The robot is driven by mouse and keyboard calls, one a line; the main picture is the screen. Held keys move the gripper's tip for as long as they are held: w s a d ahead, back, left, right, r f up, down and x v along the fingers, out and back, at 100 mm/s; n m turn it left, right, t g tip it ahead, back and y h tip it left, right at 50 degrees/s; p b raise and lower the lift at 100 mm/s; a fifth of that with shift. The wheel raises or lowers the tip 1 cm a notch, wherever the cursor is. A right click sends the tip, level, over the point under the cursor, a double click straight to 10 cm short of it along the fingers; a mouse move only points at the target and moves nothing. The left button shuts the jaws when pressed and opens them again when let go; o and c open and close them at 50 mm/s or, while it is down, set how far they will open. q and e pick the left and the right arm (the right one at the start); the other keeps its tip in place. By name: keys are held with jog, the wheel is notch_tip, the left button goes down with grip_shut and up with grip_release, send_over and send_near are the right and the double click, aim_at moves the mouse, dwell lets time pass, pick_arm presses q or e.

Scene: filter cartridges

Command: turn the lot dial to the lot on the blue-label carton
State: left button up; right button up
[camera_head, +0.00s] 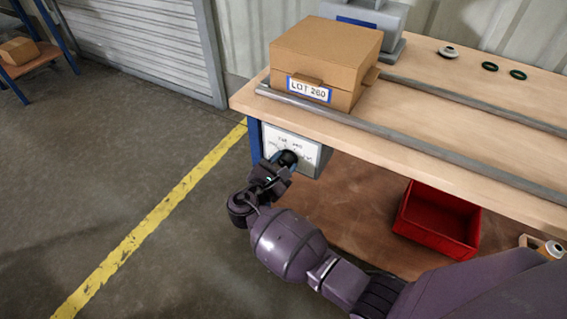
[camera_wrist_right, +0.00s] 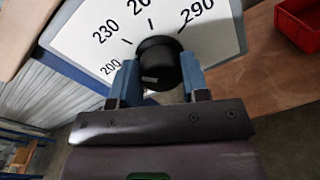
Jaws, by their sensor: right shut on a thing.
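The carton (camera_head: 325,60) stands on the bench top at its left end, with a blue-edged label (camera_head: 309,89) reading LOT 260. The lot dial (camera_head: 287,158) is a black knob on a white plate below the bench's front edge. In the right wrist view the dial knob (camera_wrist_right: 159,62) sits between the blue fingers of my right gripper (camera_wrist_right: 157,80), which is shut on it. The plate (camera_wrist_right: 88,45) shows 200, 230, a partly cut-off number starting 26, and 290. The knob's pointer cannot be made out. My right gripper (camera_head: 279,167) also shows in the head view. My left gripper is out of view.
A grey rail (camera_head: 420,152) runs along the bench's front edge. A red bin (camera_head: 437,220) stands on the lower shelf. Two dark green rings (camera_head: 489,66) and a small round part (camera_head: 448,52) lie on the bench top. The floor at left is clear.

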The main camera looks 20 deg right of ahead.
jog(key=m, duration=0.6)
jog(key=m+b, duration=0.1)
jog(key=m, duration=0.2)
jog(key=shift+d+m+y, duration=0.1)
jog(key=shift+m+y, duration=0.2)
jog(key=shift+m, duration=0.1)
jog(key=shift+m+t, duration=0.4)
jog(key=shift+m, duration=0.4)
jog(key=shift+r+b, duration=0.1)
jog(key=shift+b, duration=0.2)
jog(key=o, duration=0.9)
jog(key=shift+s, duration=0.1)
